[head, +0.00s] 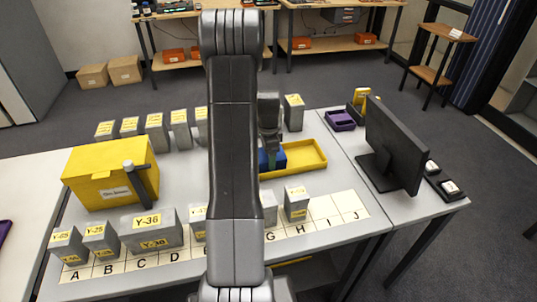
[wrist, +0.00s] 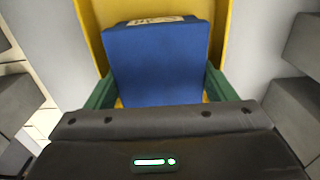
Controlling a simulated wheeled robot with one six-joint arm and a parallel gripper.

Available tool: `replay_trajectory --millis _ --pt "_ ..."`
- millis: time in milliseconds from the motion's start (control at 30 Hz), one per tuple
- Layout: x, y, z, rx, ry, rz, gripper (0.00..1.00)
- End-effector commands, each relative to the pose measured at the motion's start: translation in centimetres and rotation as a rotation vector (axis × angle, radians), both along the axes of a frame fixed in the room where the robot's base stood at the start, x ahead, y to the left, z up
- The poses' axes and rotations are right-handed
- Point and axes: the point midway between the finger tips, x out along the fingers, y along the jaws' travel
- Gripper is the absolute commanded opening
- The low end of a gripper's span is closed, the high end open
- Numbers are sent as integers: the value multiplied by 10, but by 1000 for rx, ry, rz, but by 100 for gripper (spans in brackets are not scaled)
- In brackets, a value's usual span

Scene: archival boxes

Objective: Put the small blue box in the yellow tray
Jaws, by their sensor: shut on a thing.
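The small blue box (head: 277,159) is at the left end of the yellow tray (head: 308,160), partly hidden by my arm in the head view. In the wrist view the blue box (wrist: 158,62) sits between my gripper's green fingers, with a pale label on its top edge. My gripper (wrist: 160,88) is shut on it. The yellow tray (wrist: 233,30) shows around the box on the far side and both flanks. I cannot tell whether the box touches the tray floor.
A large yellow box (head: 95,180) stands at left. Grey boxes line the back, and more, including the Y-36 box (head: 152,230), stand on a lettered strip in front. A monitor (head: 393,150) and purple tray (head: 340,120) are at right. The tray's right part is empty.

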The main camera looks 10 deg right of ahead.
Motion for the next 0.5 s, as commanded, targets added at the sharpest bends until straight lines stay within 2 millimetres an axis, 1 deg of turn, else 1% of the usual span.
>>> replay_trajectory --millis 167,200,233,500 --pt "0 0 -4 0 0 0 48" --pt "0 0 -3 0 0 0 83" --pt "0 0 -2 0 0 0 86" --pt "0 0 -2 0 0 0 86"
